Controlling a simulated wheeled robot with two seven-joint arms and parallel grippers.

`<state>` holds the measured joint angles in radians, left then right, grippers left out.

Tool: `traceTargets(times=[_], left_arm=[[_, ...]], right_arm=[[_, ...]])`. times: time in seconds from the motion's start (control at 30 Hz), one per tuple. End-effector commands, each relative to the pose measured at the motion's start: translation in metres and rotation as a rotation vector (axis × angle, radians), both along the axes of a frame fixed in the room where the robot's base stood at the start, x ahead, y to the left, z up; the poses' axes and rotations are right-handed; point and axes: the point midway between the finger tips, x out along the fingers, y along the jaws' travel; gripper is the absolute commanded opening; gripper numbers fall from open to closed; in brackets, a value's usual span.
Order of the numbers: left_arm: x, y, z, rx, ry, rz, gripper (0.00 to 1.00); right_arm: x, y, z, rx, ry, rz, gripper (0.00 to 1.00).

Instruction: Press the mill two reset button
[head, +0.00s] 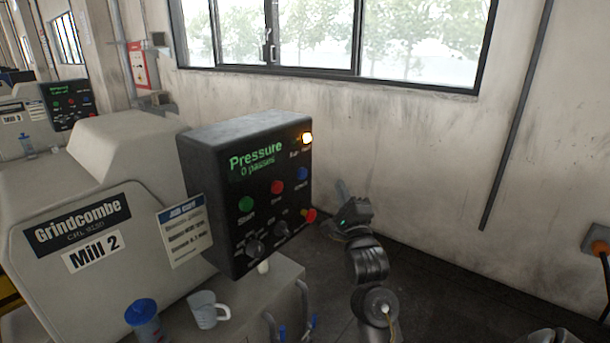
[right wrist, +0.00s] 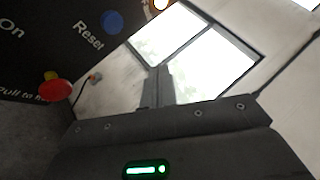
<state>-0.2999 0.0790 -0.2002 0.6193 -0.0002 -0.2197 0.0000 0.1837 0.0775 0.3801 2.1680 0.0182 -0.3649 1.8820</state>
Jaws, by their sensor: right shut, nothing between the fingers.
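The mill two control box (head: 215,165) is black, with a green display reading "Pressure 0 pauses". The blue reset button (head: 302,173) is at the upper right of its face, right of a red button (head: 277,187). The blue button also shows at the top of the right wrist view (right wrist: 112,21), beside the word "Reset". My right gripper (head: 341,188) is shut and empty, to the right of the box. Its fingers (right wrist: 158,88) point past the box toward the window and do not touch the button. My left gripper is not in view.
A red and yellow knob (head: 310,215) juts out below the reset button, near my right gripper. An amber lamp (head: 306,138) is lit above. A white mug (head: 207,310) and a blue-lidded cup (head: 142,313) stand in front. The wall (head: 420,150) is behind.

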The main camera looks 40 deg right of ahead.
Motion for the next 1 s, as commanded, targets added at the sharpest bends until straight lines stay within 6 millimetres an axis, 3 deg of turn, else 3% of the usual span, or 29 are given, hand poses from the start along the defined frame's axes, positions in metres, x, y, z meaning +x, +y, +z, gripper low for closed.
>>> traceTargets(times=[0.53, 1.0], left_arm=[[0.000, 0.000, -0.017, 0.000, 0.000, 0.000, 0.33], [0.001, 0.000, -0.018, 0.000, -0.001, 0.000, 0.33]], right_arm=[[0.065, 0.019, -0.001, 0.001, -0.001, 0.002, 0.00], [0.079, 0.024, 0.000, 0.000, 0.000, 0.001, 0.00]])
